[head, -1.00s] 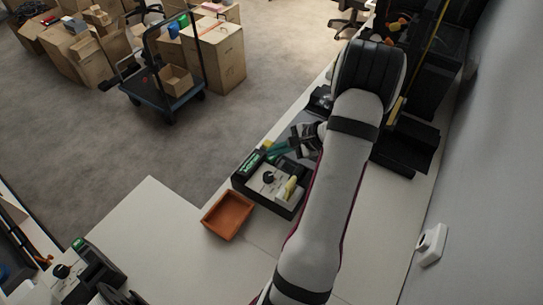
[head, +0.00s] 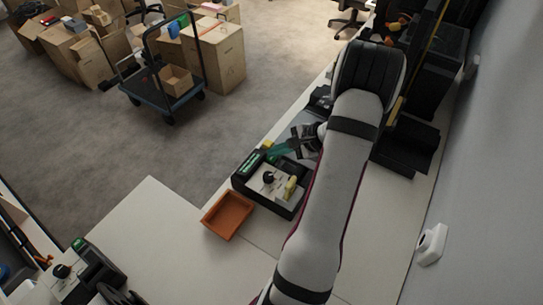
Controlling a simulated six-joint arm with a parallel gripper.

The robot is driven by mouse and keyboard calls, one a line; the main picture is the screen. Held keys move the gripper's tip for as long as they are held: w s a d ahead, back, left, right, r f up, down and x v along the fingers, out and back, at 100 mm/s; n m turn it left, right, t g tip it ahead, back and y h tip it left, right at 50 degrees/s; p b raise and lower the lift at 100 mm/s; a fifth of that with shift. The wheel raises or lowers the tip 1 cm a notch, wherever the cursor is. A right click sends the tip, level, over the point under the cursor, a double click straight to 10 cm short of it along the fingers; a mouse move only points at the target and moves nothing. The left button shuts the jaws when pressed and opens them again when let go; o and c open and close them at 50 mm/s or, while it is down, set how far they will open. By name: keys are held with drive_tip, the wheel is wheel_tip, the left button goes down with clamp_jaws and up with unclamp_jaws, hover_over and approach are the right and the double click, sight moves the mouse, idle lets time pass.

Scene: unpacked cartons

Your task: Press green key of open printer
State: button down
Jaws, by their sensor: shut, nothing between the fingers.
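A dark printer-like machine (head: 266,200) with a pale top stands on the counter in the head view. Its top carries a black knob, a yellow part (head: 291,187) and a bright green strip (head: 252,162) at its back left. I cannot tell whether this strip is the key. Contact cannot be made out. A similar machine (head: 92,272) with a green part (head: 79,243) stands at the lower left.
An orange tray (head: 228,215) sits just in front of the nearer machine. A small yellow block (head: 266,144) is behind it. The white counter (head: 150,225) is clear at left. A wall (head: 490,170) bounds the right. Cartons and a trolley (head: 165,98) stand on the floor.

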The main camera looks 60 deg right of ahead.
sight(275, 158)
drive_tip(key=shift+r, duration=0.7)
drive_tip(key=shift+r, duration=2.5)
